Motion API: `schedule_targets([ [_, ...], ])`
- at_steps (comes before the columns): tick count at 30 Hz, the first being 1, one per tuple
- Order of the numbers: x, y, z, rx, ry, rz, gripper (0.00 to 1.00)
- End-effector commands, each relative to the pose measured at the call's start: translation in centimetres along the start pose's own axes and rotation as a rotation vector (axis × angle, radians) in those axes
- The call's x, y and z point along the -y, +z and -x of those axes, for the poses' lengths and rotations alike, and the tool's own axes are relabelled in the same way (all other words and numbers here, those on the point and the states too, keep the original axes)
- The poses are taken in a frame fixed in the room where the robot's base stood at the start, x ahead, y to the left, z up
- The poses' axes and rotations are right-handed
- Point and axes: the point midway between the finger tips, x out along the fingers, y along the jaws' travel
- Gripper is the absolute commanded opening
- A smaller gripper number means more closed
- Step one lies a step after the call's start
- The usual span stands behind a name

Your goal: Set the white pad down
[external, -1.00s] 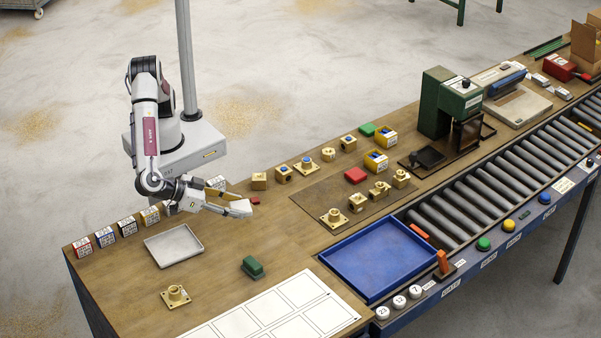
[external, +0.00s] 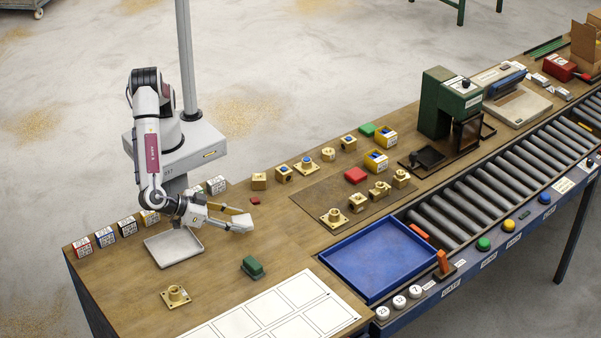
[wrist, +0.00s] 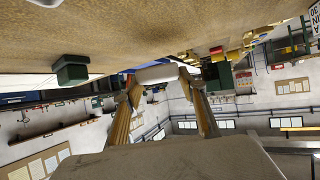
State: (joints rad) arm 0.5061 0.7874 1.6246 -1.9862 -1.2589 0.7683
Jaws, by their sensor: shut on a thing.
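The white pad (external: 240,222) is held in my gripper (external: 236,218) above the wooden table, near its left part. It also shows in the wrist view (wrist: 157,74), pale and blocky, between the two fingertips of my gripper (wrist: 157,78). My gripper is shut on it. In the external view the pad is to the right of the grey tray and behind the green block. The exact gap between pad and table is hard to tell.
The grey tray (external: 172,258) is empty. A green block (external: 252,267), a brass part (external: 176,295) and a small red piece (external: 255,200) stand nearby. A white sheet with boxes (external: 270,315) lies in front. A blue tray (external: 345,284) is to the right. Bare wood surrounds the green block.

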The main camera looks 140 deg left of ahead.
Motion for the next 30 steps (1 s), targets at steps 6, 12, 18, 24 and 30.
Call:
schedule_targets([
  [6,0.0,0.3,-0.2,0.000,0.001,0.001,0.19],
  [12,0.0,0.4,-0.2,0.000,0.001,0.000,0.19],
  [18,0.0,1.7,-1.0,0.000,0.000,-0.002,0.19],
  [24,0.0,3.3,-1.9,-0.001,0.000,-0.001,0.19],
  [30,0.0,3.5,-2.0,0.000,0.001,0.001,0.19],
])
